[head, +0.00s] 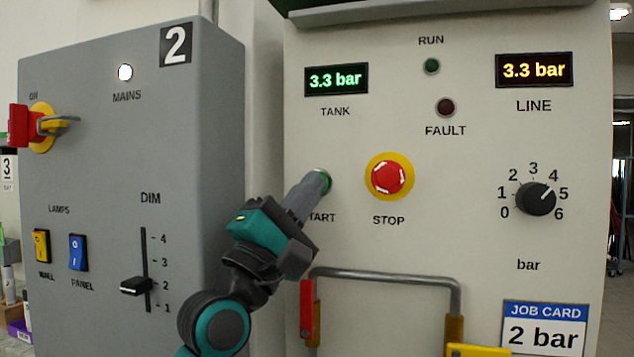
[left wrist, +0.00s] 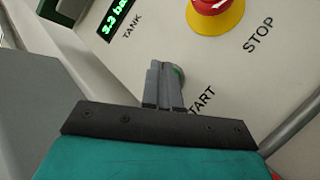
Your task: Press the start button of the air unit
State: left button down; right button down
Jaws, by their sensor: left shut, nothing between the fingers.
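The green start button (head: 325,177) sits on the light panel of the air unit (head: 460,235), above the START label and left of the red STOP button (head: 388,177). My left gripper (head: 318,180) is shut and empty, its fingertips at the start button and covering most of it. I cannot tell whether the button is pushed in. The RUN lamp (head: 432,66) is dark green and the FAULT lamp (head: 445,107) is dark red. My right gripper is not in view.
The TANK display (head: 336,79) and LINE display (head: 534,70) both read 3.3 bar. A pressure knob (head: 536,198) is at right, above a job card (head: 543,326) reading 2 bar. A metal handle (head: 385,277) stands out below. A grey cabinet (head: 190,130) stands left.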

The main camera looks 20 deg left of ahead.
pick_arm(q)
jog(key=shift+w, duration=0.4)
dwell(0.4)
dwell(0.4)
jog(key=shift+s+p, duration=0.5)
jog(key=shift+s, duration=0.3)
jog(key=s+p, duration=0.2)
jog(key=s, duration=0.3)
jog(key=shift+a, duration=0.1)
jog(key=shift+s, duration=0.1)
dwell(0.5)
